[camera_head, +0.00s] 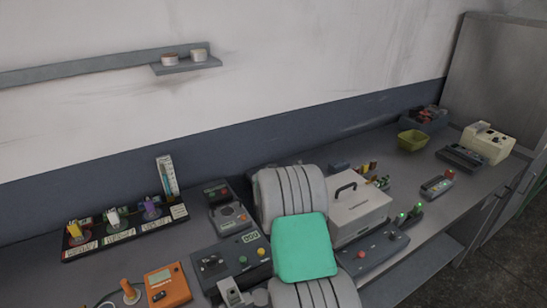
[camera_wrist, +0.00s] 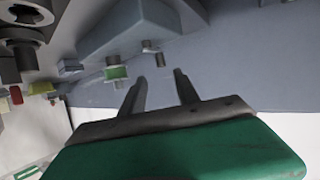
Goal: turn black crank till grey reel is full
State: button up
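I cannot clearly make out a black crank or a grey reel in either view. A dark grey round part (camera_wrist: 25,12) with a dark stem below it shows at the upper left of the wrist view; I cannot tell what it is. My gripper (camera_wrist: 160,76) has its two dark fingers apart with nothing between them. A grey-blue housing (camera_wrist: 130,30) with a small green part (camera_wrist: 117,73) lies beyond the fingertips. In the head view my arm, grey with a teal panel, covers the bench's front middle and hides the gripper.
On the bench, a white box (camera_head: 358,212) with a black handle stands right of my arm. Grey control boxes (camera_head: 232,262) and an orange meter (camera_head: 167,285) are left. A yellow-green bin (camera_head: 412,140) and cream device (camera_head: 487,143) stand farther right. A shelf (camera_head: 187,66) is on the wall.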

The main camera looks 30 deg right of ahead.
jog(key=shift+s+a, duration=0.15)
jog(key=shift+s, duration=0.1)
jog(key=p+x, duration=0.2)
jog(key=x, duration=0.6)
jog(key=shift+a+f, duration=0.15)
jog(key=shift+a, duration=0.1)
jog(key=shift+y, duration=0.3)
grip_shut()
